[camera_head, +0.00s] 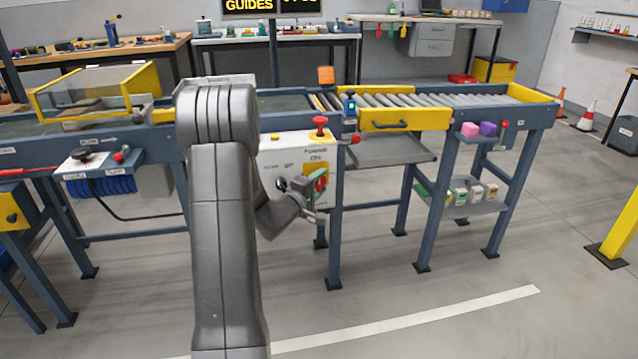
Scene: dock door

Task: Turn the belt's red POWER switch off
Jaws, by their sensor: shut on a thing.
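The belt's control box (293,150) is a pale panel on the conveyor's front leg, with lettering that reads POWER and ON. The red POWER switch (321,184) sits on a yellow plate at the panel's right side. My gripper (312,188) is at the switch, coming from the lower left, and its fingers are shut on it. The fingers hide part of the switch, so its exact angle is hard to tell.
A red mushroom button (320,121) stands on top of the box, and a dark knob (281,184) sits left of the switch. The roller conveyor (432,101) runs right, with a shelf of small boxes (470,192) below. The floor (400,285) in front is clear.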

